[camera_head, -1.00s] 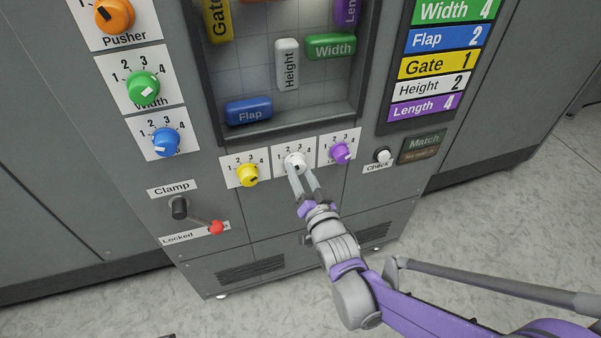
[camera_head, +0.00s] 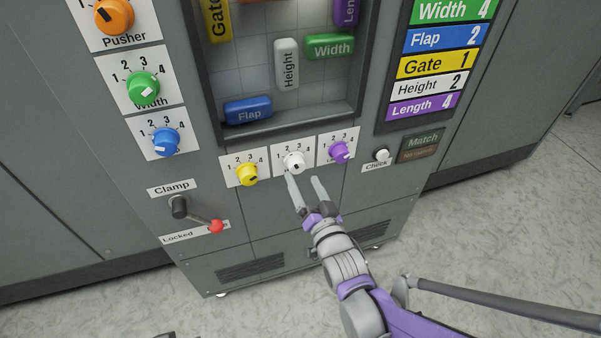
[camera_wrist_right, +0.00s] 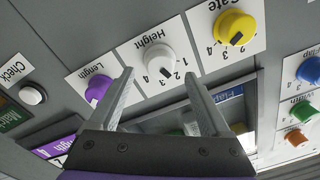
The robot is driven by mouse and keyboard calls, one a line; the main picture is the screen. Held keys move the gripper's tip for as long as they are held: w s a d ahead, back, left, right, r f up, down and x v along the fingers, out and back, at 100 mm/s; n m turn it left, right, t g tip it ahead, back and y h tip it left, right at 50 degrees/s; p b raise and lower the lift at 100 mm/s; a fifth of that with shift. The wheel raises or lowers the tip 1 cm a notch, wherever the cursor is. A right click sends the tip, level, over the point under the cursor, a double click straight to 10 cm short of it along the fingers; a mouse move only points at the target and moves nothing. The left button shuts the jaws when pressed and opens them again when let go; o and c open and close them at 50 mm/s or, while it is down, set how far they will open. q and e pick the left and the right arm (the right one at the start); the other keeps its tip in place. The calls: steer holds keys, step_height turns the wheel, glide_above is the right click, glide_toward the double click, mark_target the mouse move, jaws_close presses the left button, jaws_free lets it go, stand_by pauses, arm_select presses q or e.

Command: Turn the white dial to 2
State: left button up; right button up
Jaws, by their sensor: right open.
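The white dial (camera_head: 294,162) is on a white Height plate in the middle of the lower dial row, with the numbers 1 to 4 around it. It also shows in the right wrist view (camera_wrist_right: 158,60), where its dark mark is toward the lower right of the knob. I cannot read for sure which number the mark points at. My right gripper (camera_head: 303,180) is open and empty, just below the dial in the head view. Its fingers stand apart from the dial. In the wrist view the dial is seen between the two fingers. My left gripper is not in view.
The yellow dial (camera_head: 247,174) and purple dial (camera_head: 340,152) sit close on either side. A white Check button (camera_head: 383,155) is to the right. A clamp lever with a red knob (camera_head: 215,227) sticks out at lower left. A coloured list (camera_head: 437,65) reads Height 2.

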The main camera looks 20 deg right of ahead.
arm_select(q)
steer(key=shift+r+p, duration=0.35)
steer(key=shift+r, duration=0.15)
arm_select(e)
steer(key=s, duration=0.7)
steer(key=shift+d, duration=0.2)
steer(key=s+d+f+n+g+h, duration=0.1)
steer(key=s+f+n+g, duration=0.2)
steer(key=s+f+g, duration=0.5)
steer(key=s+d+f+n+g, duration=0.1)
steer(key=s+f+n+g, duration=0.2)
steer(key=s+g, duration=0.5)
arm_select(q)
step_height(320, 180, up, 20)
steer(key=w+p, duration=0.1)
steer(key=p, duration=1.6)
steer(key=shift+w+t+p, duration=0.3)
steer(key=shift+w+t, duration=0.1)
arm_select(e)
step_height(320, 180, up, 20)
steer(key=t, duration=0.3)
steer(key=shift+w+f, duration=0.25)
steer(key=shift+w, duration=0.1)
